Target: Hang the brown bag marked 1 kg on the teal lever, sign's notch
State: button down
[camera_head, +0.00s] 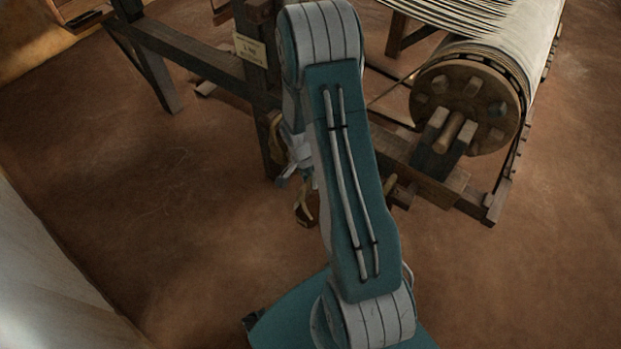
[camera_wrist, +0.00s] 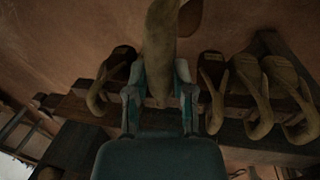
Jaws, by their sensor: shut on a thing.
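My gripper (camera_head: 284,180) shows partly beside the dark wooden post, half hidden behind my arm. In the wrist view its fingers (camera_wrist: 159,98) are shut on the tan strap of a brown bag (camera_wrist: 190,16); the strap rises between them to the top edge. In the head view a small brown bag (camera_head: 306,212) hangs below my gripper, clear of the floor. I cannot read its mark. A small pale sign (camera_head: 250,49) is fixed on the post, its writing too small to read surely. I cannot make out the teal lever or its notch.
Several dark bags with tan loops (camera_wrist: 252,95) line a wooden beam (camera_wrist: 90,108) in the wrist view, on both sides of my gripper. The loom's toothed wheel (camera_head: 468,104) and frame stand at right. The floor (camera_head: 130,190) at left is clear.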

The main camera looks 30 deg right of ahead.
aim_at(300, 190)
jog(key=shift+s+a, duration=0.25)
jog(key=shift+a, duration=0.45)
jog(key=shift+s+a, duration=0.25)
jog(key=shift+a, duration=0.4)
jog(key=shift+s+a, duration=0.25)
jog(key=shift+a, duration=0.45)
jog(key=s+a+r, duration=0.1)
jog(key=s+a, duration=0.2)
jog(key=a, duration=0.6)
jog(key=shift+s+a, duration=0.15)
jog(key=shift+a, duration=0.05)
